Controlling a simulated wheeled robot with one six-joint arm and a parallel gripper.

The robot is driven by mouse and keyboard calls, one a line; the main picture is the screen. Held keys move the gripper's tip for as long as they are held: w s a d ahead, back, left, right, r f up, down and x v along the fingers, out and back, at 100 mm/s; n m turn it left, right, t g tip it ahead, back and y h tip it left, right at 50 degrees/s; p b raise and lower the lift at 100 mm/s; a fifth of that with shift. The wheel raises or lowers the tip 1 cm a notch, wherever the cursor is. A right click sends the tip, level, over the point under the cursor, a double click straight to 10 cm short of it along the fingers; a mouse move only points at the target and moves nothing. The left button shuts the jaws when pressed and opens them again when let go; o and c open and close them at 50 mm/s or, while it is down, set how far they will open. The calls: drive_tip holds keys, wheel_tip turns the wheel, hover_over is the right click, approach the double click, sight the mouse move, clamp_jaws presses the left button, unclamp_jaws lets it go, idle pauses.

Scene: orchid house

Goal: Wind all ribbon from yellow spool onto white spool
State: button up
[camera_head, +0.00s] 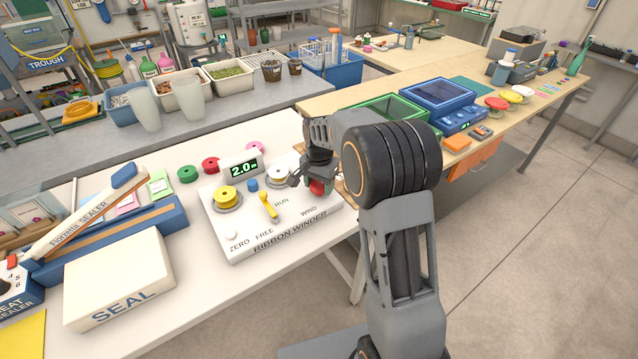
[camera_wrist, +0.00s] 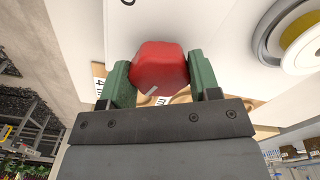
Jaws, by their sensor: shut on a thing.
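A red knob (camera_head: 317,187) stands above WIND. My gripper (camera_wrist: 158,78) is shut on this knob, a green fingertip on each side. A yellow lever (camera_head: 268,206) stands near FREE and RUN; its exact setting is unclear. The display (camera_head: 243,166) reads about 2.0.
Loose green (camera_head: 187,174), red (camera_head: 210,164) and pink (camera_head: 254,148) spools lie behind the winder. A sealer (camera_head: 110,222) and a white SEAL box (camera_head: 120,278) stand at left. Blue (camera_head: 437,91) and green (camera_head: 385,112) trays lie on the right table.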

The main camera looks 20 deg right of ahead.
sight(319, 183)
idle(0.3)
drive_tip(key=o, duration=0.9)
drive_tip(key=shift+r, duration=0.15)
wheel_tip(319, 183, up, 14)
drive_tip(key=shift+f, duration=0.2)
idle(0.3)
